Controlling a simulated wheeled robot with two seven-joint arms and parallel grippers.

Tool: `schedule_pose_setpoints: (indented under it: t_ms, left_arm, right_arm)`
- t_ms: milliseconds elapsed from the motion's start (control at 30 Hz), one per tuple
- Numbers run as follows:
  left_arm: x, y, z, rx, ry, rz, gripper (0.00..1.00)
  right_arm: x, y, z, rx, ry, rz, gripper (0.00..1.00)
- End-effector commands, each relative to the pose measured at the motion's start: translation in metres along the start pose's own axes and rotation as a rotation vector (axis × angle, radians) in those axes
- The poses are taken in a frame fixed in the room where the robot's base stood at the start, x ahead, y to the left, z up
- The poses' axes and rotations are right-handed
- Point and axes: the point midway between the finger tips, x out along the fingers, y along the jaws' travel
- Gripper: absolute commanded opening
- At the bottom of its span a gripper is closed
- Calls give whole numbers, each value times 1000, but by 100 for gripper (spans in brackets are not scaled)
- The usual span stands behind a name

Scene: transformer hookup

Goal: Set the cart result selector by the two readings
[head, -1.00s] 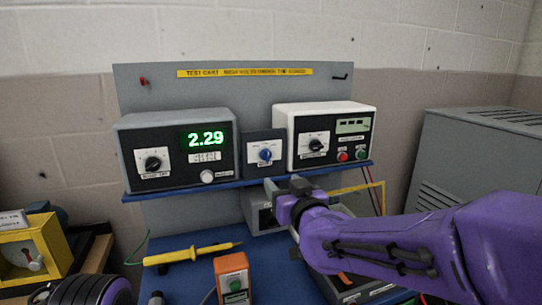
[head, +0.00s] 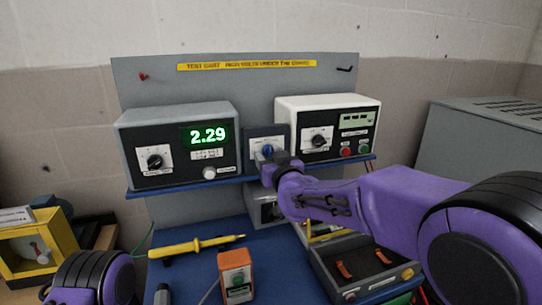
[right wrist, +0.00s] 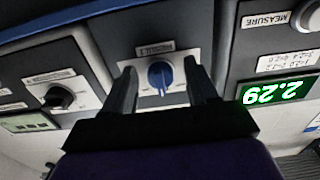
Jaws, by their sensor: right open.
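The result selector is a small grey box with a blue knob (head: 267,151) on a white plate, between the two instruments on the cart shelf. My right gripper (head: 268,158) is right in front of it. In the right wrist view, which is upside down, the open fingers (right wrist: 158,82) stand on either side of the blue knob (right wrist: 160,74); contact cannot be told. The grey meter (head: 176,143) at left shows 2.29 in green. The white tester (head: 326,127) at right has a small display (head: 355,121), too small to read. My left gripper is out of view.
The blue shelf edge (head: 190,188) runs below the instruments. On the blue lower deck lie a yellow probe (head: 197,246), an orange box with a green button (head: 236,276) and a dark tray (head: 362,270). A yellow box (head: 38,246) stands left, a grey cabinet (head: 480,140) right.

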Motion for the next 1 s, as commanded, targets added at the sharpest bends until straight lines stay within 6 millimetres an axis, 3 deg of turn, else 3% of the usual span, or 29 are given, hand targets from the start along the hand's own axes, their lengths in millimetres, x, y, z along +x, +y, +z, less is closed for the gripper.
schedule_pose_setpoints:
  t_ms: [67,233,267,667,1000]
  left_arm:
    - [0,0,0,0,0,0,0]
    - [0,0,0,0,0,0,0]
    - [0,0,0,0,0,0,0]
    - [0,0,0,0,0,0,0]
    - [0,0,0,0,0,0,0]
  right_arm:
    - [0,0,0,0,0,0,58]
    - [0,0,0,0,0,0,6]
    - [0,0,0,0,0,0,3]
    - [0,0,0,72,1,1,3]
    - [0,-2,-1,331,1,1,3]
